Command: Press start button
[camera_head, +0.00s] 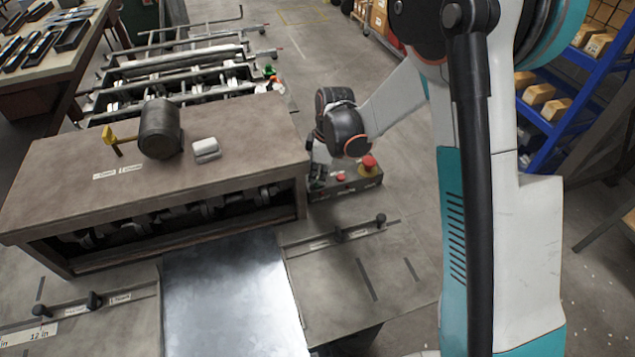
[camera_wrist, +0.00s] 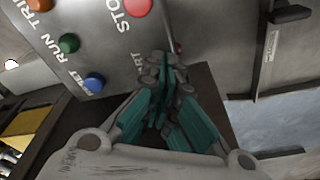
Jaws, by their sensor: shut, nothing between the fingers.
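The control box (camera_head: 347,190) sits at the right end of the machine's brown housing, with a large red button (camera_head: 368,164) and a smaller red one (camera_head: 342,178) on top. In the wrist view its grey panel (camera_wrist: 105,50) shows a red button (camera_wrist: 137,7) by the word STOP, a green button (camera_wrist: 69,43) by RUN and a blue button (camera_wrist: 94,82). Part of a START label shows beside my gripper (camera_wrist: 167,62); the fingers hide most of that spot. My gripper (camera_head: 317,182) is shut and empty, fingertips close over the panel. I cannot tell whether they touch a button.
The brown housing (camera_head: 90,185) carries a black cylinder (camera_head: 160,130), a yellow-headed tool (camera_head: 115,140) and a small pale object (camera_head: 206,149). A metal sheet (camera_head: 230,300) lies in front. A blue shelf (camera_head: 560,120) with boxes stands right. Open floor lies behind the control box.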

